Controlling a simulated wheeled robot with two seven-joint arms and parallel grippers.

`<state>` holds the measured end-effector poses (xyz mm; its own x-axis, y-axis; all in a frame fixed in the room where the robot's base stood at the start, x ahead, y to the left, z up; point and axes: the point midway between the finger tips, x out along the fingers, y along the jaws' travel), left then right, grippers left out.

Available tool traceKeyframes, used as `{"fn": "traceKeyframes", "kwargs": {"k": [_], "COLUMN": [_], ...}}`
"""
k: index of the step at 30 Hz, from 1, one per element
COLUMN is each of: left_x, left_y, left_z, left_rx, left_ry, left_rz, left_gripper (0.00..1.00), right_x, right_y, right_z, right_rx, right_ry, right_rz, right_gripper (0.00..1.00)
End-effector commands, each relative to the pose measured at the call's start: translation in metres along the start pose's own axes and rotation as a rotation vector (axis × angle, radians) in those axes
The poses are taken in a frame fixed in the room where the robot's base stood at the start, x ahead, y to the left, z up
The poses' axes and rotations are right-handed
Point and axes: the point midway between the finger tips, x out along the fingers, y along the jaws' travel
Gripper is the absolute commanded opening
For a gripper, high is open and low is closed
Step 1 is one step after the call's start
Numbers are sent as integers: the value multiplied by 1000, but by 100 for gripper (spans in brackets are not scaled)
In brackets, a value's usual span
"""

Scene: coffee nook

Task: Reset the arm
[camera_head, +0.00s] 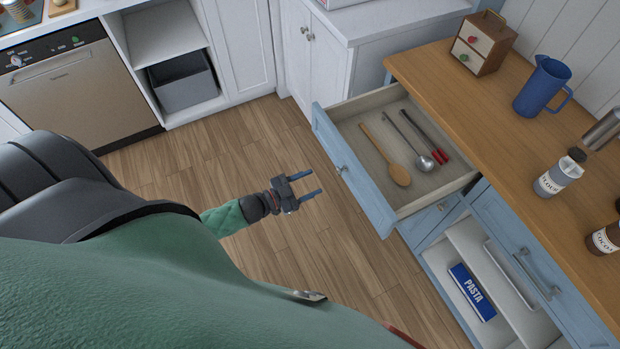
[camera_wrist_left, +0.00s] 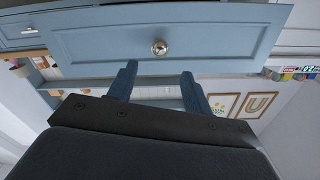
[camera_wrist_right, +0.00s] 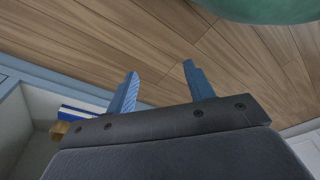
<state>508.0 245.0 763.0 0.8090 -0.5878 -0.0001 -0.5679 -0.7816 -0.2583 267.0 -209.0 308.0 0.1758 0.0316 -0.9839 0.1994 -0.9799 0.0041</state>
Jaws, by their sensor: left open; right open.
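My left gripper (camera_head: 309,189) is open and empty over the wood floor, left of the pulled-out blue drawer (camera_head: 352,170) in the head view. In the left wrist view its two fingers (camera_wrist_left: 160,82) point toward the drawer front (camera_wrist_left: 210,42) with its round knob (camera_wrist_left: 159,47), apart from it. My right gripper (camera_wrist_right: 160,82) is open and empty in its own wrist view, with the floor behind its fingers. The right gripper is not visible in the head view.
The wooden counter (camera_head: 480,110) bears a blue pitcher (camera_head: 541,86), a small drawer box (camera_head: 482,43) and jars. A pasta box (camera_head: 472,292) lies on the shelf below.

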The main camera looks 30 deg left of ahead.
Motion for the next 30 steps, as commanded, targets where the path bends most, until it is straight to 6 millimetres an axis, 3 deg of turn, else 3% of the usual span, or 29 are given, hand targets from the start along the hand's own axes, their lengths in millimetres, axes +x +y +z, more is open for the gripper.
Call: {"fn": "traceKeyframes", "kwargs": {"k": [11,17,20,25,30], "left_x": [0,-2,-15,-61,-119], "left_y": [0,-7,-15,-32,-15], "left_z": [0,29,70,161,248], "left_rx": [9,52,75,87,20], "left_ry": [-1,-147,-315,-659,-989], "left_rz": [0,-33,-62,-122,-173], "left_gripper": [50,50,50,50,50], "right_x": [1,0,-2,-9,-18], "right_y": [0,0,0,0,-1], "right_z": [0,4,2,-8,-19], "right_rx": [0,1,1,3,5], "right_ry": [-1,-18,-27,-33,-33], "right_rz": [-1,0,-1,-1,-3], "right_gripper": [53,53,53,53,53]}}
